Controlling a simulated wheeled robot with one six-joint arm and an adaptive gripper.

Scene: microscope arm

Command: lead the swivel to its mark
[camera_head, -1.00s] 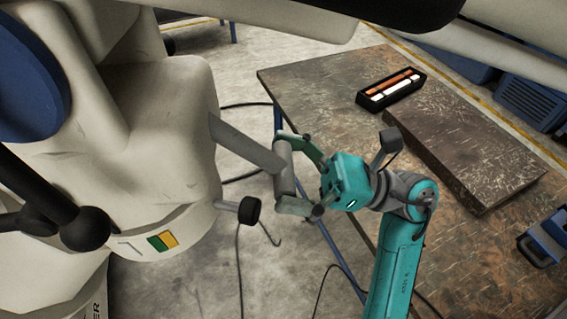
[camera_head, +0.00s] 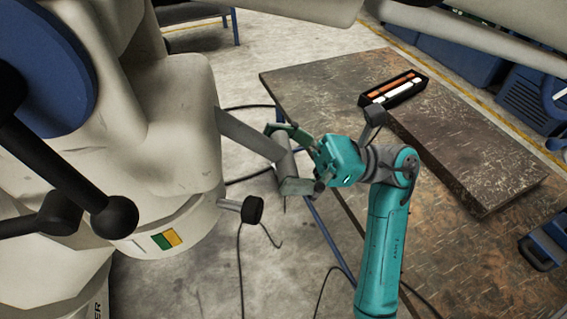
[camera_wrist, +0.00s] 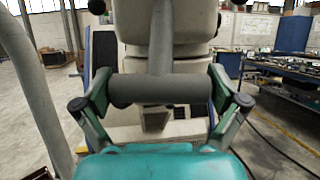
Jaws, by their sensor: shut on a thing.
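The swivel is the large cream microscope body (camera_head: 165,150) at the left of the head view. A grey bar (camera_head: 246,134) sticks out of its side and ends in a grey crossbar (camera_head: 285,165). My gripper (camera_head: 284,158) is shut on this crossbar, one finger at each end. In the wrist view, my gripper (camera_wrist: 162,92) spans the crossbar (camera_wrist: 150,91), with the bar running away from its middle. A green and yellow patch (camera_head: 167,239) and a thin pale line to its left show low on the body. I cannot tell whether they are aligned.
A black-ended knob (camera_head: 251,210) juts out below the bar. Black ball-ended levers (camera_head: 113,217) and a blue disc (camera_head: 45,70) are at the left. A brown worktable (camera_head: 330,85) with a black tray (camera_head: 372,101) stands right, behind my arm. Cables lie on the floor.

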